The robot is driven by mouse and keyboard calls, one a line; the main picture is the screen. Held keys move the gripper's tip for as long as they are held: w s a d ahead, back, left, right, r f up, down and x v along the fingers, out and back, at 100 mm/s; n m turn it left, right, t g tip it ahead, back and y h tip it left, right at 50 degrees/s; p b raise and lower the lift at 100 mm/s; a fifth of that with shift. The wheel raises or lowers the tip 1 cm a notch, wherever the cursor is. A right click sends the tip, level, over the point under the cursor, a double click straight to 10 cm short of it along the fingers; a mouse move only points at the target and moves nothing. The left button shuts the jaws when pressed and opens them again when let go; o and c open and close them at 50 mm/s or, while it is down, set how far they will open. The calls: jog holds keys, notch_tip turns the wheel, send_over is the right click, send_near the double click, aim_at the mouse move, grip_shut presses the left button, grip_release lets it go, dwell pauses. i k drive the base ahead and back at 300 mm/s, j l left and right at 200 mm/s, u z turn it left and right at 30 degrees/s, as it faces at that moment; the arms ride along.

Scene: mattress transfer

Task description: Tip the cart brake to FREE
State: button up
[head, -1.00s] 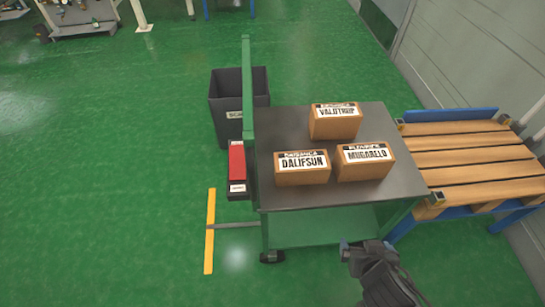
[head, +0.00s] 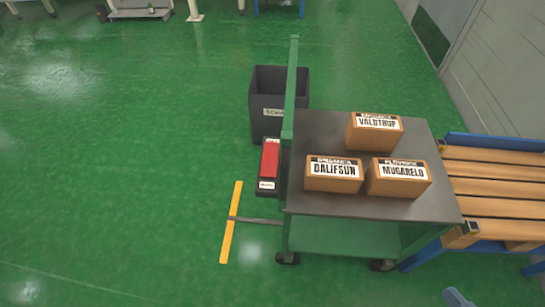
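The green cart (head: 345,238) with a dark grey top stands right of the picture's middle in the head view. On its left side is a red rocker-like part (head: 270,158) on a dark housing, probably the brake. A small white label (head: 267,185) sits at its near end, too small to read. Which way the red part is tipped I cannot tell. Only a small grey tip of my gripper (head: 458,298) shows at the bottom edge, right of and nearer than the cart, apart from the red part. Its fingers are mostly out of frame.
Three labelled boxes, Valdtrup (head: 375,134), Dalifsun (head: 334,175) and Mugarelo (head: 399,179), sit on the cart top. A dark scrap bin (head: 264,125) stands behind the red part. A wooden-slatted blue platform (head: 495,200) adjoins on the right. Floor left of the yellow bar (head: 231,225) is clear.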

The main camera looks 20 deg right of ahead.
aim_at(270, 154)
jog(key=i+u, duration=0.15)
jog(key=i, duration=0.15)
jog(key=k+l+u, duration=0.15)
jog(key=l+u, duration=0.25)
jog(key=k+l+u, duration=0.2)
jog(key=u, duration=0.25)
jog(key=k+l+u, duration=0.2)
jog(key=u, duration=0.2)
